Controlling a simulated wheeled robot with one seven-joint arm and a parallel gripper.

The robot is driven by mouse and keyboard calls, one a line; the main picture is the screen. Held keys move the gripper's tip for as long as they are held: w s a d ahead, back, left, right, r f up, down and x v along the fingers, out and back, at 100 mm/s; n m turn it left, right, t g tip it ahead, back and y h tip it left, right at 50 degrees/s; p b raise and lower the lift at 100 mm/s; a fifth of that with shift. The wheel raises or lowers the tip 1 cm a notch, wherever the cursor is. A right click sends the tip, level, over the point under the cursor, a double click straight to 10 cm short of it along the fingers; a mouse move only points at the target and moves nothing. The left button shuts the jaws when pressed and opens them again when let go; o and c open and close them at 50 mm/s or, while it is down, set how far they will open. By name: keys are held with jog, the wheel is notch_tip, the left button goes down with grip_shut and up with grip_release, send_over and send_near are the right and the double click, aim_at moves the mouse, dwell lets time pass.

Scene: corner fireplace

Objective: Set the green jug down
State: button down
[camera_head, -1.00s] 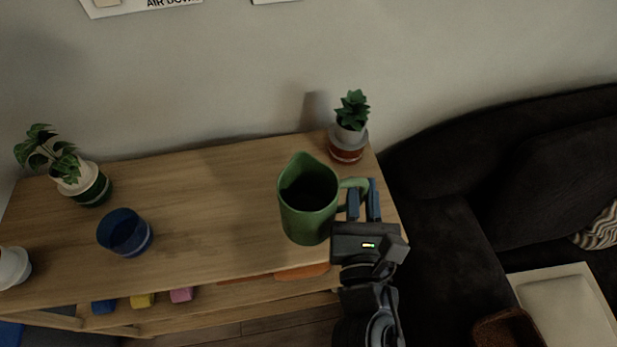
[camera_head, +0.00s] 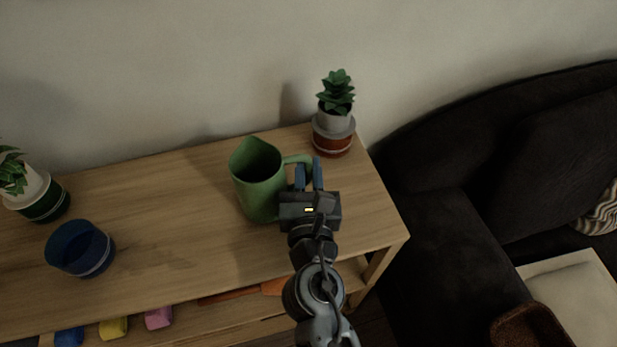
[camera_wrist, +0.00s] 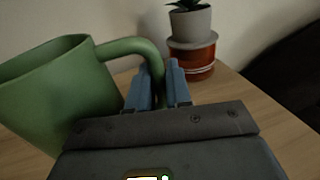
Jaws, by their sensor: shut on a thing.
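The green jug (camera_head: 258,185) is upright over the right part of the wooden shelf top (camera_head: 180,215). Its handle points right, toward my gripper (camera_head: 308,172). My gripper is shut on the jug's handle, with the blue fingers on either side of it. In the wrist view the jug (camera_wrist: 50,95) fills the left side, and its handle runs in between the fingers (camera_wrist: 158,85). Whether the jug's base touches the wood cannot be told, as the base is partly hidden.
A potted succulent (camera_head: 334,125) stands behind and right of the jug. A blue cup (camera_head: 80,250) and another potted plant (camera_head: 38,195) stand at left. Wood between cup and jug is clear. A dark sofa (camera_head: 450,180) lies to the right.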

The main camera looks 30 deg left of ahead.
jog(key=shift+f, duration=0.3)
jog(key=c, duration=1.1)
grip_release()
jog(key=shift+o, duration=0.2)
jog(key=shift+d+r, duration=0.1)
jog(key=shift+r, duration=0.05)
jog(key=v, duration=1.2)
jog(key=shift+b, duration=0.35)
